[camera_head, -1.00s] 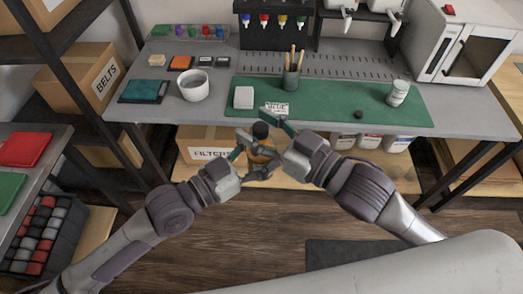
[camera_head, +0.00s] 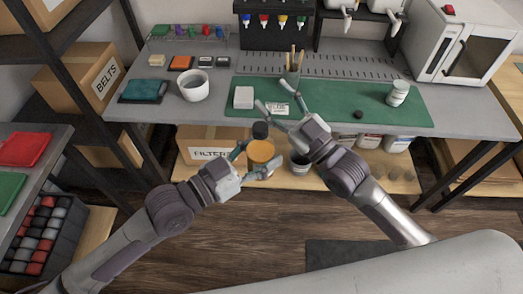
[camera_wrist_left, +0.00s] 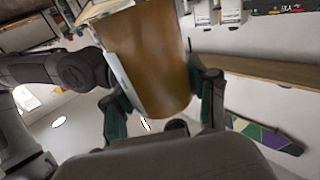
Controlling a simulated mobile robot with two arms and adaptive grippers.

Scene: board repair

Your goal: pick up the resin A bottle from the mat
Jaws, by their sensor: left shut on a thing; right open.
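An amber bottle (camera_head: 261,152) with a black cap (camera_head: 260,130) is held upright or nearly so in front of the table edge. My left gripper (camera_head: 257,161) is shut on its body; the bottle fills the left wrist view (camera_wrist_left: 152,60), with a pale label edge at its left side. No lettering on it is readable. My right gripper (camera_head: 281,112) is open and empty, behind the bottle over the front of the green mat (camera_head: 325,112). A white bottle (camera_head: 398,93) with a small label stands at the mat's right. I cannot read which bottle is resin A.
The mat is clear between card and disc.

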